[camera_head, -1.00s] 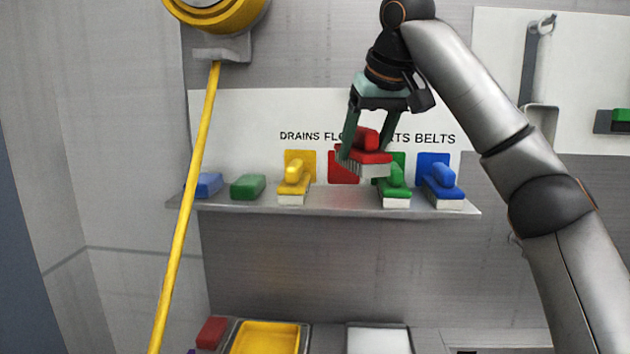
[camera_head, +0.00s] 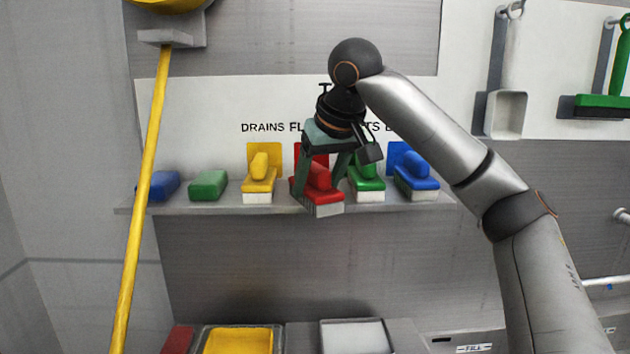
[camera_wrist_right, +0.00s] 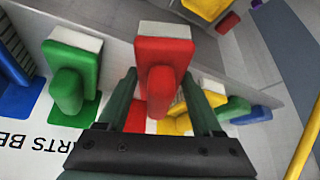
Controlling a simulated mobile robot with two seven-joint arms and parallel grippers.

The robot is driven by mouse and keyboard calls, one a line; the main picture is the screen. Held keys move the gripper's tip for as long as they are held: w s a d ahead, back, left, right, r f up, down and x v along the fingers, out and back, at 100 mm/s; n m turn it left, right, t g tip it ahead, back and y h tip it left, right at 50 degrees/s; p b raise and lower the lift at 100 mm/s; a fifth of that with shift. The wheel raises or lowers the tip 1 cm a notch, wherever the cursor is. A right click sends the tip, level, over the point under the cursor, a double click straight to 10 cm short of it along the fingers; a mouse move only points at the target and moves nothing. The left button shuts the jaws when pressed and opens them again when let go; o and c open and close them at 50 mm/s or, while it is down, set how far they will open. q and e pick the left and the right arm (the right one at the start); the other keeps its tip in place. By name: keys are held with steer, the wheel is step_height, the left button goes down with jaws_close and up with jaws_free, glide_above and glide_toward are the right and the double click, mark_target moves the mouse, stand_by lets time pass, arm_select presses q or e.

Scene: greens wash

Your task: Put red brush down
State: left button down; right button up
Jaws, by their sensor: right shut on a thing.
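The red brush (camera_head: 320,186) has a red handle and block with pale bristles facing down. It is at shelf level, between the yellow brush (camera_head: 259,180) and the green brush (camera_head: 367,184), in front of the red panel (camera_head: 297,153). My right gripper (camera_head: 322,182) is shut on the red brush from above. The red brush also shows between the fingers in the right wrist view (camera_wrist_right: 164,52). Its bristles overlap the shelf's front edge in the head view; I cannot tell whether they touch the shelf (camera_head: 225,208). My left gripper is not in view.
A blue brush (camera_head: 416,178) stands right of the green one. Blue (camera_head: 160,186) and green (camera_head: 208,185) blocks lie on the left of the shelf. A yellow pole (camera_head: 141,200) crosses in front of the shelf's left end. A yellow tray (camera_head: 238,342) is below.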

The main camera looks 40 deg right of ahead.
mark_target(321, 168)
steer(key=shift+f, duration=0.1)
steer(key=o, duration=1)
steer(key=v, duration=0.5)
steer(key=shift+a+r, duration=0.1)
steer(key=shift+r, duration=0.3)
steer(key=shift+v, duration=3.25)
